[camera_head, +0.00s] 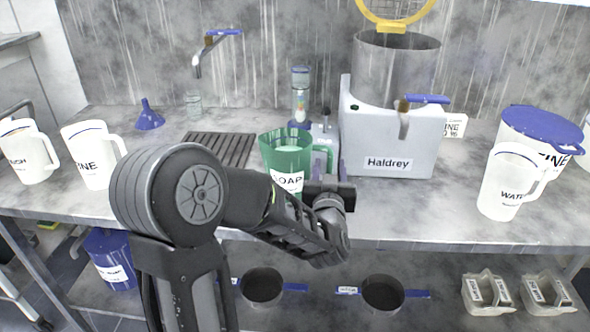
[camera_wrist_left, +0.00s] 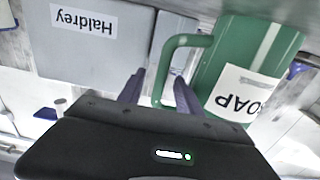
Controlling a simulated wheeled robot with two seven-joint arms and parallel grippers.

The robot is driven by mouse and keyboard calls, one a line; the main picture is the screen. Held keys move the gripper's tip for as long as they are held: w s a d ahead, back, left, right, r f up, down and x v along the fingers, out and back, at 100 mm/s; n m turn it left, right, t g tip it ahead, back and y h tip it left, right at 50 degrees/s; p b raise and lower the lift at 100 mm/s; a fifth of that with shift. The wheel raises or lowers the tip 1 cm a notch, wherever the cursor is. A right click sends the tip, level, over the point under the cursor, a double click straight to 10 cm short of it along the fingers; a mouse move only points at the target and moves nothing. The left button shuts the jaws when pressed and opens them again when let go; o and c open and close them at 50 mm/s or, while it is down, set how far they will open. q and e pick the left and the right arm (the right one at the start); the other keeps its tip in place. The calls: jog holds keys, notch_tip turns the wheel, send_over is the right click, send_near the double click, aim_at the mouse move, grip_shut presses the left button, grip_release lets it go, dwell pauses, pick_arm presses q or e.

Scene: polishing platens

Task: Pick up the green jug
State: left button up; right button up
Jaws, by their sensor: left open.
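The green jug (camera_head: 284,158) stands on the grey bench, in the middle of the head view, with a white label reading SOAP. In the left wrist view the jug (camera_wrist_left: 243,58) appears upside down at the upper right, its green handle (camera_wrist_left: 168,62) toward the left. My left gripper (camera_head: 328,186) is at the jug's right, handle side. In the wrist view its two dark fingers (camera_wrist_left: 158,92) are apart, with the handle appearing between them. I cannot tell whether they touch it. My forearm hides the jug's lower left part in the head view.
A grey Haldrey machine (camera_head: 390,140) with a steel drum stands behind to the right. A slatted drain (camera_head: 219,148) lies left of the jug. White jugs stand at left (camera_head: 92,158) and right (camera_head: 508,182). Dark pans (camera_head: 262,287) sit on the shelf below.

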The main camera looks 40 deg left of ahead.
pick_arm(q)
jog(key=shift+w+a, duration=0.45)
jog(key=shift+w, duration=0.1)
jog(key=shift+c, duration=0.2)
grip_shut()
dwell(1.2)
jog(key=shift+r, duration=0.15)
